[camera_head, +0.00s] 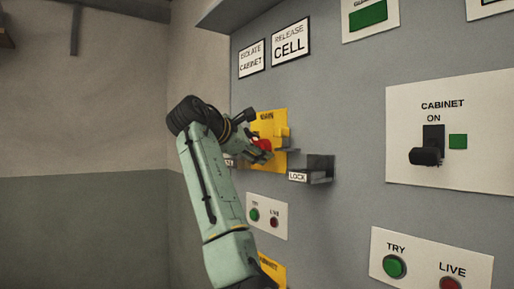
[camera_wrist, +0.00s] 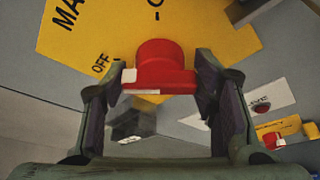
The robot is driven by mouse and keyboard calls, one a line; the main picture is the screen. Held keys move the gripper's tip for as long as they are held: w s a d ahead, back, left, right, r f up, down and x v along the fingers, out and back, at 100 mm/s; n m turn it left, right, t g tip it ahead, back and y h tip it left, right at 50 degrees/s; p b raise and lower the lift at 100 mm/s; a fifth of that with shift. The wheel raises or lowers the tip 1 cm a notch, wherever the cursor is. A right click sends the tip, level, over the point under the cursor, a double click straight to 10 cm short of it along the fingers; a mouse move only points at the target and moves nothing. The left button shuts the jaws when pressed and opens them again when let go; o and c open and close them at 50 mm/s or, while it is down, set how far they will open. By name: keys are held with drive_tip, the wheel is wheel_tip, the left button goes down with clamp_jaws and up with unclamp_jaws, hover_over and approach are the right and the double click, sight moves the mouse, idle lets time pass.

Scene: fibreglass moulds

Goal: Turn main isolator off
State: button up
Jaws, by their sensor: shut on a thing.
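The main isolator is a red knob (camera_wrist: 160,66) on a yellow plate (camera_wrist: 215,32) marked OFF beside the knob. In the wrist view my gripper (camera_wrist: 161,82) has one finger on each side of the knob and is shut on it. A small white mark shows on the knob's left edge. In the head view the knob (camera_head: 264,144) is partly hidden by my gripper (camera_head: 259,149), in front of the yellow plate (camera_head: 270,118). I cannot tell for sure which position the knob points to.
A grey LOCK bracket (camera_head: 319,170) juts out just right of the isolator. Below is a TRY/LIVE plate (camera_head: 266,225). The CABINET panel (camera_head: 470,110) with a black switch (camera_head: 428,152) is at right. A wall (camera_head: 95,120) stands left.

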drive_tip(key=shift+n, duration=0.3)
idle(0.4)
drive_tip(key=o, duration=1.2)
drive_tip(key=shift+c, duration=0.2)
drive_tip(key=v, duration=1.2)
drive_tip(key=shift+w+r, duration=0.1)
